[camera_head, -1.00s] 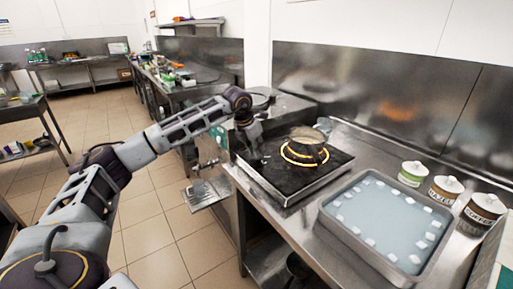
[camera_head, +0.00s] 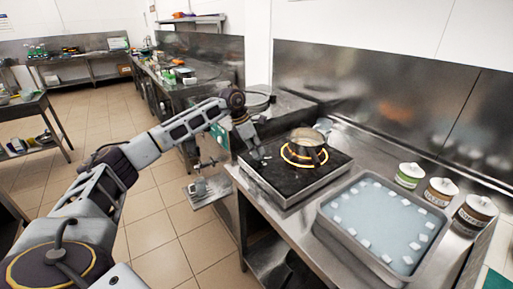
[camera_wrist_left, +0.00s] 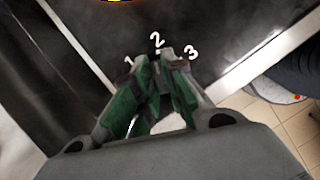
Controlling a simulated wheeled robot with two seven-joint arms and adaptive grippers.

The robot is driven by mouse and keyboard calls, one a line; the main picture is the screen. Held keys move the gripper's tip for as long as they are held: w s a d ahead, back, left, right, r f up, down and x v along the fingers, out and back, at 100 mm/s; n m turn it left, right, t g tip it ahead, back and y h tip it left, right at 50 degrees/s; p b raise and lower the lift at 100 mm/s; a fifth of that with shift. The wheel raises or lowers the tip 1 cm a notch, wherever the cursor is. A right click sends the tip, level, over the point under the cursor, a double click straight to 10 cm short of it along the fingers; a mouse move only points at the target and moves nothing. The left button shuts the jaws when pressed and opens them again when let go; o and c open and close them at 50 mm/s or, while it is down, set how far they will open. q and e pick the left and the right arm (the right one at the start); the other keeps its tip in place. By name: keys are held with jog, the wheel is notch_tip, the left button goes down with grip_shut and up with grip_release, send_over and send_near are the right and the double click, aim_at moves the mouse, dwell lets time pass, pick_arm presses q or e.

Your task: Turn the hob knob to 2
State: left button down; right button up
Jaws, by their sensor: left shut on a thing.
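The hob (camera_head: 297,180) is a black plate in a steel frame, with a glowing orange ring (camera_head: 290,160) on it. In the left wrist view, the green fingers of my left gripper (camera_wrist_left: 160,75) are down at the white numerals 1 (camera_wrist_left: 129,60), 2 (camera_wrist_left: 157,40) and 3 (camera_wrist_left: 191,52). The fingers are shut on the hob knob, which they almost wholly hide. I cannot tell which numeral the knob points to. My right gripper is not in view.
A small pan (camera_head: 307,138) stands at the glowing ring. A steel tray (camera_head: 330,228) of pale liquid with white pieces lies to the right of the hob. A steel backsplash (camera_head: 385,105) runs along the wall.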

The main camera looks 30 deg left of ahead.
pick_arm(q)
jog(key=shift+f+m+g, duration=0.15)
jog(key=shift+m+g, duration=0.15)
jog(key=shift+m, duration=0.3)
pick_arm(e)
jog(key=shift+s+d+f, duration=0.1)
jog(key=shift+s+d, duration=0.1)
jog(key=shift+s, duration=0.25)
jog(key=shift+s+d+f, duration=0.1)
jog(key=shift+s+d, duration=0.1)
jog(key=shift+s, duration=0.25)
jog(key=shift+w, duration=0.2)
pick_arm(q)
jog(key=c, duration=1.5)
grip_release()
jog(key=shift+v, duration=0.8)
jog(key=v, duration=1)
jog(key=shift+a, duration=0.15)
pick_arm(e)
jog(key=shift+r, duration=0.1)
